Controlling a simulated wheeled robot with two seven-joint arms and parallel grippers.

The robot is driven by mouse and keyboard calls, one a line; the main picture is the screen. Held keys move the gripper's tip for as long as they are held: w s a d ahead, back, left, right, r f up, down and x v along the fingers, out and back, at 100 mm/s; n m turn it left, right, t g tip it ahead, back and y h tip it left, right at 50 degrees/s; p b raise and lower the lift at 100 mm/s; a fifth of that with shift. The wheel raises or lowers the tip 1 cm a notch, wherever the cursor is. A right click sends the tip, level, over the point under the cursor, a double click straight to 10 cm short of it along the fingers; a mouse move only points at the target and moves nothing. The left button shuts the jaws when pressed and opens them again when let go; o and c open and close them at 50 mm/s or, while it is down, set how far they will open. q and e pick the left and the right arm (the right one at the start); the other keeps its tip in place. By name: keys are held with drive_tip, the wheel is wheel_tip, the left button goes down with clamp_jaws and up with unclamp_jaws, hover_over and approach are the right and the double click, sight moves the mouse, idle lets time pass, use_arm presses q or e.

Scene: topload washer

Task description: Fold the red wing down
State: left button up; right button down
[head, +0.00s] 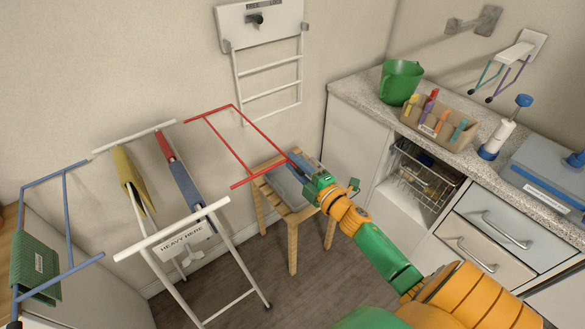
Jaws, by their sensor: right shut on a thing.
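The red wing (216,134) is a thin red bar frame on the right side of the white drying rack (172,230). It stretches out to the right, roughly level, with its outer bar near the wooden stool. My right gripper (294,158) is shut at the right end of the wing's near bar, and its fingers hide that end. The blue wing (68,222) is on the left side, with a green cloth (36,268) over it.
A yellow cloth (127,178) and a blue-and-red cloth (185,185) hang on the rack. The wooden stool (293,250) stands below my right gripper, with a grey folded item (284,186) on it. A counter (368,98) holds a green jug (401,82) and a caddy (438,128).

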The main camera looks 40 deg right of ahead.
drive_tip(key=shift+a+r+n+p, duration=0.1)
drive_tip(key=shift+r+n+p, duration=0.75)
drive_tip(key=shift+r, duration=0.65)
drive_tip(key=c, duration=0.7)
unclamp_jaws()
drive_tip(key=s+b, duration=0.1)
drive_tip(key=s, duration=0.6)
drive_tip(key=shift+s, duration=0.15)
drive_tip(key=shift+s+d+p, duration=0.15)
drive_tip(key=shift+s, duration=1.9)
drive_tip(key=shift+s+d+p, duration=0.1)
drive_tip(key=shift+s+p, duration=0.05)
drive_tip(key=shift+s, duration=1.85)
